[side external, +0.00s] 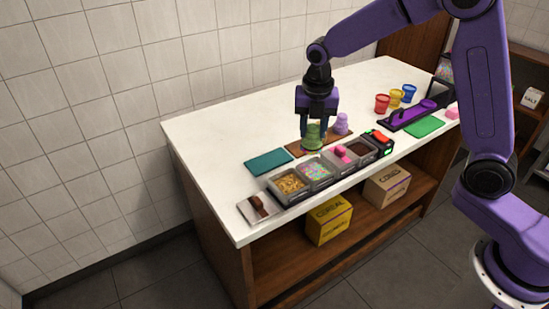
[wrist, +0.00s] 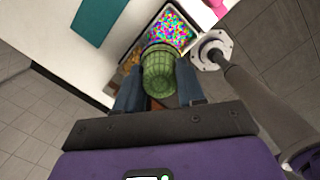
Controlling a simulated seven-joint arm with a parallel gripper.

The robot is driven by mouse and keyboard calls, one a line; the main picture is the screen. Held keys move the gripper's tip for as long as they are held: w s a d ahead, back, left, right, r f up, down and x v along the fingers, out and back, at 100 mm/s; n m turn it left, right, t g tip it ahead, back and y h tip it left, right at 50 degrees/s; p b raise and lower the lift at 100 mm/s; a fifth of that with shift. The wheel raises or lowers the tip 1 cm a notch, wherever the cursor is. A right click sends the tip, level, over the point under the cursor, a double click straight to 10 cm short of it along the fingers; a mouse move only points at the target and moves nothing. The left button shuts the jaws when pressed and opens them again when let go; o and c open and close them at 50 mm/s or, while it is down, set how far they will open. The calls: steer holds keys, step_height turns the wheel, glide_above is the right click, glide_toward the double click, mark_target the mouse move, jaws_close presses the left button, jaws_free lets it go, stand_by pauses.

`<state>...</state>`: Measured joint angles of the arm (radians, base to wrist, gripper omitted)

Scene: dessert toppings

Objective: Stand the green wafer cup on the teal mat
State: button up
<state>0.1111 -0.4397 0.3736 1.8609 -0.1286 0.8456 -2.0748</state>
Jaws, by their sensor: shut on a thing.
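The green wafer cup (side external: 313,138) is between the fingers of my gripper (side external: 318,133), which is shut on it. In the wrist view the ribbed green cup (wrist: 158,70) sits between the two fingers (wrist: 159,88). In the side view it shows in front of the brown board, behind the topping bins; its height above the counter is hard to tell. The teal mat (side external: 268,162) lies flat and bare on the counter, left of the cup. Its corner also shows at the top left of the wrist view (wrist: 97,18).
A purple cup (side external: 341,124) stands on the brown board (side external: 298,149), right of my gripper. Topping bins, including one of sprinkles (side external: 315,171), line the counter's front edge. Red, yellow and blue cups (side external: 396,97) and a green mat (side external: 424,127) are farther right. The counter left of the teal mat is clear.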

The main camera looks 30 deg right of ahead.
steer(key=a+r+n, duration=0.1)
steer(key=n, duration=0.1)
steer(key=shift+a+r+n, duration=0.15)
steer(key=shift+a+n, duration=0.05)
steer(key=shift+n, duration=0.2)
steer(key=shift+w+a, duration=0.1)
steer(key=shift+w, duration=0.1)
steer(key=shift+w+a+f, duration=0.45)
steer(key=shift+w+f, duration=1.25)
steer(key=shift+w, duration=0.55)
steer(key=shift+w+a+f, duration=0.5)
steer(key=shift+w+f, duration=1.15)
steer(key=shift+w, duration=0.55)
steer(key=shift+w+a+f, duration=0.45)
steer(key=shift+w+f, duration=1.25)
steer(key=shift+w, duration=0.55)
steer(key=shift+f, duration=1.4)
steer(key=shift+f, duration=0.1)
steer(key=o, duration=0.8)
